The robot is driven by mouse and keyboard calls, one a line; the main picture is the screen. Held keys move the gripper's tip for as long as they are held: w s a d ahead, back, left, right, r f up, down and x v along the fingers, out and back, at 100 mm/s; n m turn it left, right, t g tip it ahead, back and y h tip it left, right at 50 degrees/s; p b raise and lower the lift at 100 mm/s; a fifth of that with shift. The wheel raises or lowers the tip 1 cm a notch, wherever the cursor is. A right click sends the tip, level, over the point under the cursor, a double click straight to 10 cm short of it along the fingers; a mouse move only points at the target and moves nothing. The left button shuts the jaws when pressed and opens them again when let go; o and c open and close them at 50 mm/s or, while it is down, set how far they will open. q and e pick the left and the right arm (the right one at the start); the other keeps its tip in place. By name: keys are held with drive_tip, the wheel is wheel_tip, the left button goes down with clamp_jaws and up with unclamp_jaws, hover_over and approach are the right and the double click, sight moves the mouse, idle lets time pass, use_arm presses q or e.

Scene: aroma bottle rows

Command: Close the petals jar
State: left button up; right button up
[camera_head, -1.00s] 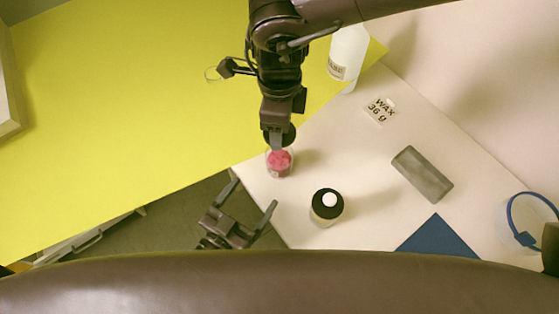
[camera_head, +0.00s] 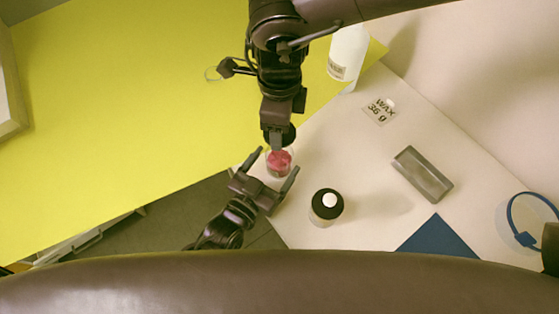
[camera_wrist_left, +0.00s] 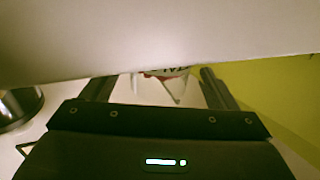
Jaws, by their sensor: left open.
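The petals jar (camera_head: 280,163), small and clear with pink-red contents, stands near the corner of the white table. My left gripper (camera_head: 273,167) is open, with its fingertips at either side of the jar's near side. In the left wrist view the jar (camera_wrist_left: 165,74) shows partly between the fingers, with a pale label and a bit of red. My right gripper (camera_head: 277,142) points down right above the jar. A dark round piece (camera_head: 290,133), perhaps the lid, is at its fingertips; its grip is unclear.
A black-topped bottle (camera_head: 327,205) stands right of my left gripper. A yellow surface (camera_head: 120,110) fills the left.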

use_arm(q)
drive_tip(key=shift+x, duration=1.2)
drive_tip(key=shift+c, duration=0.3)
drive_tip(key=c, duration=1.4)
use_arm(e)
hover_over(279, 159)
drive_tip(key=shift+f, duration=2.45)
drive_tip(key=shift+f, duration=0.9)
drive_tip(key=shift+f, duration=0.6)
drive_tip(key=o, duration=1)
